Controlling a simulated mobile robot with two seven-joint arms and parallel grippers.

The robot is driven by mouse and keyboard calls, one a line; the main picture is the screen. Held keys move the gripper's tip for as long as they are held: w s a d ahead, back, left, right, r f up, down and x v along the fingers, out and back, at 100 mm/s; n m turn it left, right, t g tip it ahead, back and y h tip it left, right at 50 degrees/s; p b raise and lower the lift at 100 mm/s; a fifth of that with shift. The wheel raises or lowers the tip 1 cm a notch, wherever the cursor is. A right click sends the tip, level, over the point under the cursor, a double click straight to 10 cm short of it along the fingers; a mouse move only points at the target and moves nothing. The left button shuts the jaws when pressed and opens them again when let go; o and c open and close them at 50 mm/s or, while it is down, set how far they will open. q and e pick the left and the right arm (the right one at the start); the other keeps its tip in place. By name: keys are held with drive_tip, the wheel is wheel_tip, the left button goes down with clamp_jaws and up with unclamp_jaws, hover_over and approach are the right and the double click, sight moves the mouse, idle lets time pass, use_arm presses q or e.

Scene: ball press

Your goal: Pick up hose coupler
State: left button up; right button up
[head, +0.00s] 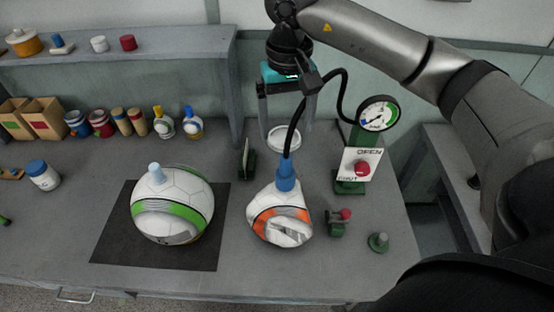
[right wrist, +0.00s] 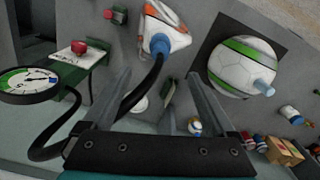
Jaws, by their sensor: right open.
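The blue hose coupler (head: 285,178) sits on top of the sagging white and orange ball (head: 281,222), at the end of a black hose. It also shows in the right wrist view (right wrist: 159,45), beyond the fingertips. My right gripper (head: 287,130) is open and empty, pointing down above and behind the coupler. In the right wrist view its two fingers (right wrist: 157,78) stand apart, with the hose crossing near the left finger. The coupler is apart from both fingers. My left gripper is not in view.
A round white and green ball (head: 172,205) with a pale blue plug stands on a dark mat (head: 113,245). A gauge stand (head: 378,113) with a red knob is at right.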

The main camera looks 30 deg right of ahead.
sight(287, 157)
drive_tip(key=f, duration=0.2)
drive_tip(key=s+f, duration=0.1)
drive_tip(key=f, duration=0.1)
drive_tip(key=shift+f+p, duration=0.35)
drive_tip(key=shift+f, duration=0.05)
wheel_tip(287, 157, down, 4)
drive_tip(key=shift+w+f, duration=0.1)
drive_tip(key=shift+w, duration=0.05)
drive_tip(key=shift+f+p, duration=0.3)
drive_tip(key=shift+f, duration=0.1)
wheel_tip(287, 157, down, 5)
drive_tip(key=shift+w+f+p, duration=0.1)
drive_tip(key=shift+w+p, duration=0.05)
drive_tip(key=shift+p, duration=0.5)
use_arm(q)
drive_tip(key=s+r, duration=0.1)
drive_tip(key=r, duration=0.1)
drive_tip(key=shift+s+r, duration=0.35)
use_arm(e)
drive_tip(key=shift+c, duration=0.2)
clamp_jaws()
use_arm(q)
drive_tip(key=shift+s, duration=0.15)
use_arm(e)
drive_tip(key=shift+r, duration=0.2)
